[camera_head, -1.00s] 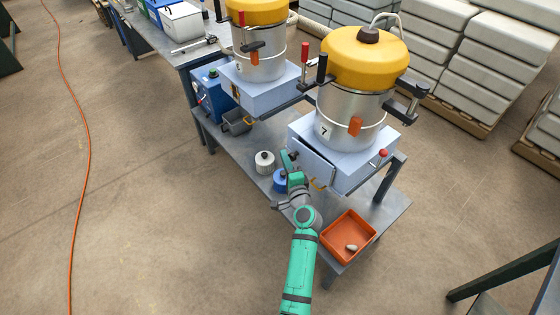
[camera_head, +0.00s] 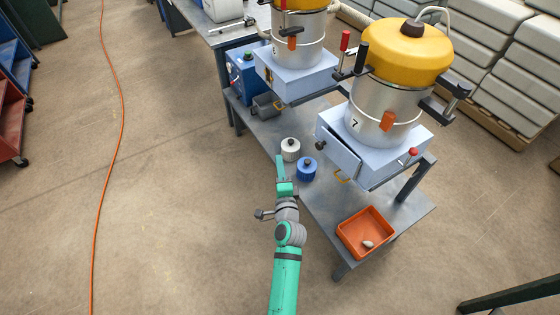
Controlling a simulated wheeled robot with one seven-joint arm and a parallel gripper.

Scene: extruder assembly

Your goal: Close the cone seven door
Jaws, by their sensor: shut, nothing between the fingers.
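Cone seven is a silver cylinder (camera_head: 372,112) with a yellow lid and a label "7", standing on a pale blue box base (camera_head: 382,160). Its door (camera_head: 337,153) is a pale blue panel with a black knob (camera_head: 320,146) on the front left of the base.
A white-grey jar (camera_head: 290,149) and a blue jar (camera_head: 307,169) stand on the bench shelf (camera_head: 322,203) between my gripper and the door. An orange tray (camera_head: 346,241) holds a small pale object. A second cone unit (camera_head: 297,75) stands behind left.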

